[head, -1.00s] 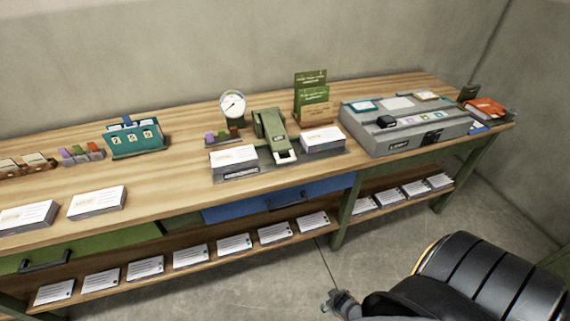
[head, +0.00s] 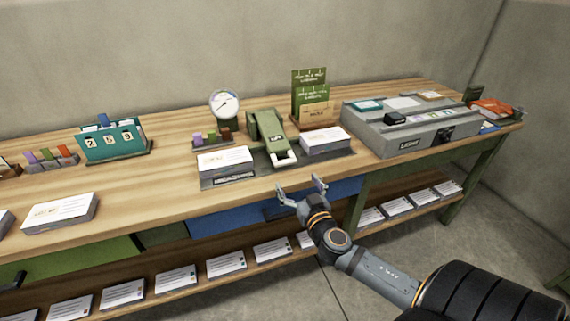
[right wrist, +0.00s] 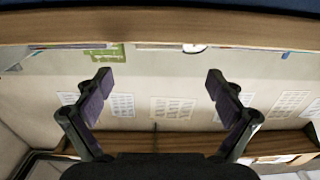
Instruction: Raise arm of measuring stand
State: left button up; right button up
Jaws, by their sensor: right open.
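The measuring stand (head: 228,182) sits near the front edge of the wooden table, with a label on its dark base and a stack of papers on each side. Its green arm (head: 266,131) lies between the stacks, sloping down toward the front to a pale, U-shaped end (head: 285,159). My right gripper (head: 302,183) is open and empty, in front of the table edge and a little below and in front of that end, apart from it. In the right wrist view its spread fingers (right wrist: 158,86) hold nothing. My left gripper is not in view.
A round gauge (head: 225,104) and green signs (head: 310,92) stand behind the stand. A grey light box (head: 412,130) is at right. A blue drawer (head: 235,217) is below the table edge near my gripper. A teal calendar (head: 113,142) is at left.

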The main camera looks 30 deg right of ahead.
aim_at(286, 164)
jog(key=p+x, duration=0.1)
jog(key=x, duration=0.8)
jog(key=shift+d+r+p, duration=0.1)
jog(key=shift+p, duration=0.3)
jog(key=shift+w+d, duration=0.15)
jog(key=shift+w, duration=0.5)
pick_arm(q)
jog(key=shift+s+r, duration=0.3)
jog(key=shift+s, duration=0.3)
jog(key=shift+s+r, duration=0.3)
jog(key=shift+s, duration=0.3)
